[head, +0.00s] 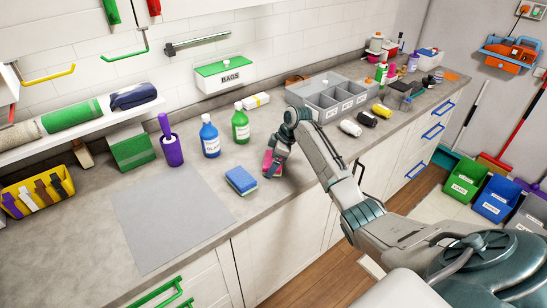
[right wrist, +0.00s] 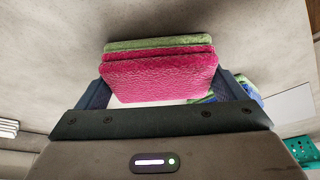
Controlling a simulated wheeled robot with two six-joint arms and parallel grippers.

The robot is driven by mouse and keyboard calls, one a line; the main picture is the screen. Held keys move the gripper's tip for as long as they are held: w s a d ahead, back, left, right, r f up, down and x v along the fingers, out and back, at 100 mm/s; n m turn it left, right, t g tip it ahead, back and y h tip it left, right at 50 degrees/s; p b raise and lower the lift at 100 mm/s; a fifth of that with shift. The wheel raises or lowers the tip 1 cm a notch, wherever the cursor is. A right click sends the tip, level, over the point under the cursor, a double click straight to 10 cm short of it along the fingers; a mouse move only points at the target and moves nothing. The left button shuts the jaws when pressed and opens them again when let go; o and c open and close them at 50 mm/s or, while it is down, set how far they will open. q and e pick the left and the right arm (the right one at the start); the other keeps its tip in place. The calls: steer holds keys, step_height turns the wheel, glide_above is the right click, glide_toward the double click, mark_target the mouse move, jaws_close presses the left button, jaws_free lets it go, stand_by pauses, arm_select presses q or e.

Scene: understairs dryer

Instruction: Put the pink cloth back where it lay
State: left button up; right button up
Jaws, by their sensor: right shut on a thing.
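My right gripper (head: 274,164) is over the worktop, near its front edge, with its fingers pointing down. It is shut on the pink cloth (head: 267,162), which is partly hidden by the gripper in the head view. In the right wrist view the folded pink cloth (right wrist: 160,77) sits between the two fingers, with a green layer along its far side. I cannot tell whether its lower edge touches the worktop. My left gripper is not in view.
A grey mat (head: 172,218) is further left. Blue (head: 210,138) and green (head: 240,126) bottles stand behind. A grey divided caddy (head: 327,101) and several rolls are to the right. Worktop between sponge and bottles is bare.

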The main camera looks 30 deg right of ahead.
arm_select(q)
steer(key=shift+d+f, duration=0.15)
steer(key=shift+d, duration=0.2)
arm_select(e)
steer(key=shift+a, duration=0.1)
steer(key=o, duration=0.7)
steer(key=shift+f, duration=0.1)
steer(key=shift+s+d+r, duration=0.1)
steer(key=shift+d+r, duration=0.1)
steer(key=shift+r, duration=0.25)
arm_select(q)
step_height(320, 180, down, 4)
steer(key=b, duration=0.4)
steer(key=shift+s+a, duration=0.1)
arm_select(e)
steer(key=v, duration=1.1)
steer(key=shift+a+r, duration=0.1)
steer(key=shift+r, duration=0.15)
